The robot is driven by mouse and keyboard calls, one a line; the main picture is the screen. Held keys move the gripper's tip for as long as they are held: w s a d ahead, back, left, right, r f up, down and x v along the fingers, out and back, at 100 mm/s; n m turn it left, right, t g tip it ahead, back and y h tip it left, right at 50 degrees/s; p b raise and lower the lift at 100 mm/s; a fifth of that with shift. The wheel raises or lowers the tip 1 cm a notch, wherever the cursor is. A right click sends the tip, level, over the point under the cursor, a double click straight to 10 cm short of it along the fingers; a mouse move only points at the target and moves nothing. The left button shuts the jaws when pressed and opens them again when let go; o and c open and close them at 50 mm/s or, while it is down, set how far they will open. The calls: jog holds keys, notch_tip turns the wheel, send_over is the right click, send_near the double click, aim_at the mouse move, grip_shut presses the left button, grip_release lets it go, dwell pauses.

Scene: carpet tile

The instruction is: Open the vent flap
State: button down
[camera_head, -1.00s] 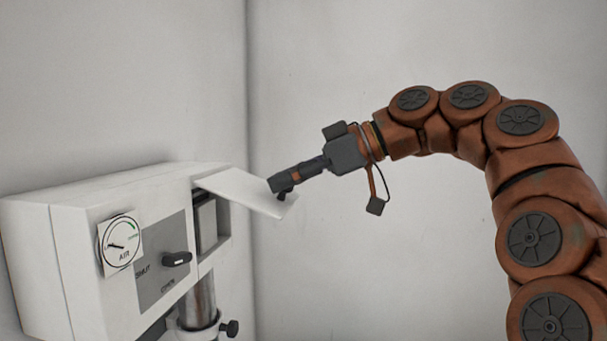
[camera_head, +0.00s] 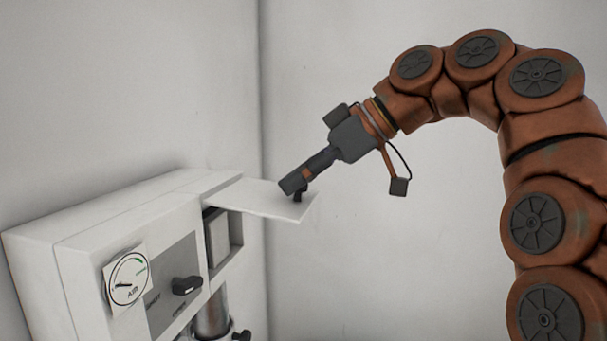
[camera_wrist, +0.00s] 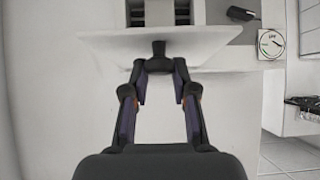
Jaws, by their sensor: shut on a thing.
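The white vent flap (camera_head: 262,198) stands out from the front of a white box, hinged along its top edge and roughly level, a little lower at its outer edge. The opening (camera_head: 222,240) under it shows, with a grey slatted part inside. My gripper (camera_head: 294,188) is at the outer part of the flap, shut on its small dark knob (camera_head: 298,194). In the wrist view the flap (camera_wrist: 115,45) is ahead, and both fingers of my gripper (camera_wrist: 158,68) close on the knob (camera_wrist: 158,50) at its middle.
The white box (camera_head: 75,232) carries an AIR gauge (camera_head: 128,280) and a dark lever (camera_head: 187,286) on a grey panel, left of the opening. A metal pipe (camera_head: 212,315) with a dark knob (camera_head: 241,336) is below. The space right of the flap, before the wall, is clear.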

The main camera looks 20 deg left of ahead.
jog(key=shift+f, duration=0.15)
jog(key=c, duration=0.9)
grip_release()
